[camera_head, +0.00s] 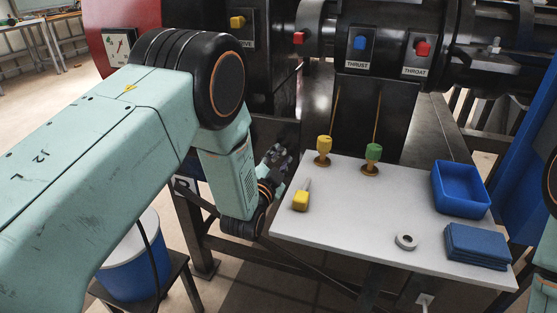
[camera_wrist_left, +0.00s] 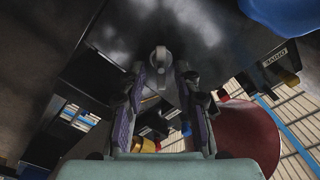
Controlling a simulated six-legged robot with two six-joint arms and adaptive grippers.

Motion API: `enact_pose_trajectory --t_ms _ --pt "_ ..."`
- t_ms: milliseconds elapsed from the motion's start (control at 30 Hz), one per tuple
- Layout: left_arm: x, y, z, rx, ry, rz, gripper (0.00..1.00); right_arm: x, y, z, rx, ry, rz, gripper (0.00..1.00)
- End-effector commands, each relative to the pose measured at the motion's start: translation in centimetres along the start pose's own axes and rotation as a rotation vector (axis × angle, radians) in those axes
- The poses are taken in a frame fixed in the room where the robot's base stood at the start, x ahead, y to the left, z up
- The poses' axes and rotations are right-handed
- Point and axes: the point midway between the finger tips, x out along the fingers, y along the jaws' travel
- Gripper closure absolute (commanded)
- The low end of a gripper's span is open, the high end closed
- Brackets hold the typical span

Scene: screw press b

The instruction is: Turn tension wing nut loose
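My left gripper (camera_head: 276,156) is beside the dark side of the press, left of the white table, and is small and dark in the head view. In the left wrist view its two fingers (camera_wrist_left: 160,72) stand apart. A small pale grey piece with a rounded end (camera_wrist_left: 159,57) shows between the fingertips, with a gap on each side. It may be the tension wing nut, but its wings cannot be made out. In the head view the gripper and the dark background hide it. My right gripper is not in view.
The white table (camera_head: 340,232) holds a yellow-handled tool (camera_head: 301,198), a grey ring (camera_head: 406,241), a blue bin (camera_head: 461,189), blue cloths (camera_head: 476,246) and yellow and green knobs (camera_head: 373,154). A blue bucket (camera_head: 135,262) stands on a stool at lower left. The press (camera_head: 372,103) rises behind.

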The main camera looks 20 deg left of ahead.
Motion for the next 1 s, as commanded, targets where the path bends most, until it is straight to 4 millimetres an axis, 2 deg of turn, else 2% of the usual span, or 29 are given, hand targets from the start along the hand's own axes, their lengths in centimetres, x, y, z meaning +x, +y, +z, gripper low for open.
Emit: enact_pose_trajectory --t_ms 133,500,767,1000 --pt "-0.03 -0.15 0.10 0.000 -0.001 -0.001 0.69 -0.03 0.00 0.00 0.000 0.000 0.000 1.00" --pt "-0.05 -0.13 0.09 0.000 0.000 -0.001 1.00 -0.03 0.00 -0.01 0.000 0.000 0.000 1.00" --pt "-0.06 -0.12 0.07 -0.004 0.000 0.000 1.00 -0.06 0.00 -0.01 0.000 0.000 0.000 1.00" --pt "-0.09 -0.18 0.06 -0.089 0.000 0.000 1.00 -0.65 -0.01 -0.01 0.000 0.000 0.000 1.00"
